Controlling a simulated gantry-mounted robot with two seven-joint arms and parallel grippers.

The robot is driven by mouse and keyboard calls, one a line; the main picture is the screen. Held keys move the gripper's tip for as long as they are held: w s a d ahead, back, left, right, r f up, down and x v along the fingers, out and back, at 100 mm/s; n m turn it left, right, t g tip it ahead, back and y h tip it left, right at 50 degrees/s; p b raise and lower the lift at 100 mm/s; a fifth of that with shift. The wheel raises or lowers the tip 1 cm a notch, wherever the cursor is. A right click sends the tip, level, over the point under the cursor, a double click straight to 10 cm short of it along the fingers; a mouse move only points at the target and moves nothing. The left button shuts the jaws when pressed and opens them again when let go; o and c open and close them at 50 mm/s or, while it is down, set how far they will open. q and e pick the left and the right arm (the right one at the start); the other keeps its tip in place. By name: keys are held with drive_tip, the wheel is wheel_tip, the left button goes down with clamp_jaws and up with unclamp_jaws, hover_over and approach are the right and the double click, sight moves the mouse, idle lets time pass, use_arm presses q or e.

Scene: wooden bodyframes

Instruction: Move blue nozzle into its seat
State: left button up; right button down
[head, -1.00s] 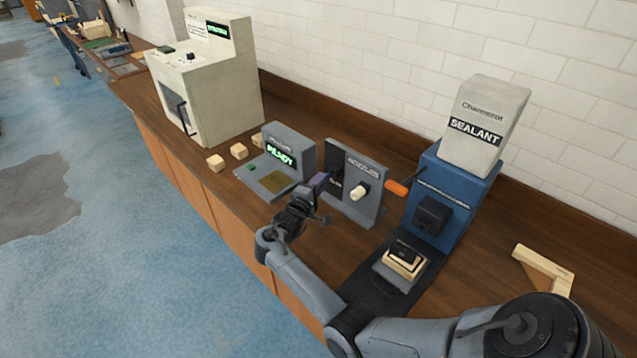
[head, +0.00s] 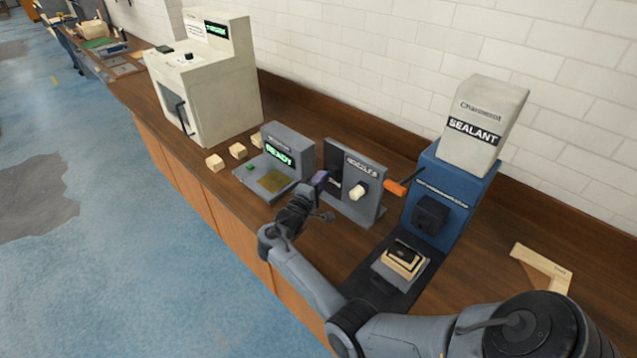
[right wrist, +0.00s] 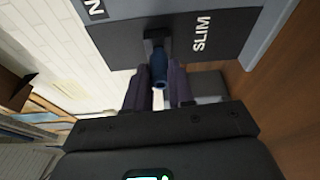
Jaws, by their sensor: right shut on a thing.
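The blue nozzle (right wrist: 159,70) shows in the right wrist view between the dark purple fingers of my right gripper (right wrist: 159,82), which is shut on it. The nozzle's far end meets or lies just in front of a dark holder (right wrist: 154,40) on a panel marked SLIM; I cannot tell whether it is seated. In the head view my right gripper (head: 319,180) is at the left side of the grey nozzle rack (head: 372,172). The blue nozzle is hidden there. A white nozzle (head: 358,190) sits on the rack's right side. My left gripper is not in view.
A grey READY device (head: 291,160) stands close left of the rack. Wooden blocks (head: 238,151) and a wooden square (head: 540,268) lie on the bench.

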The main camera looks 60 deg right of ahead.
drive_tip(key=shift+s+d, duration=0.2)
drive_tip(key=shift+d, duration=0.6)
drive_tip(key=c, duration=0.9)
unclamp_jaws()
drive_tip(key=shift+a, duration=0.5)
drive_tip(key=a, duration=0.6)
drive_tip(key=s+a+p, duration=0.1)
drive_tip(key=a, duration=0.2)
drive_tip(key=shift+a+r, duration=0.15)
drive_tip(key=shift+a, duration=0.25)
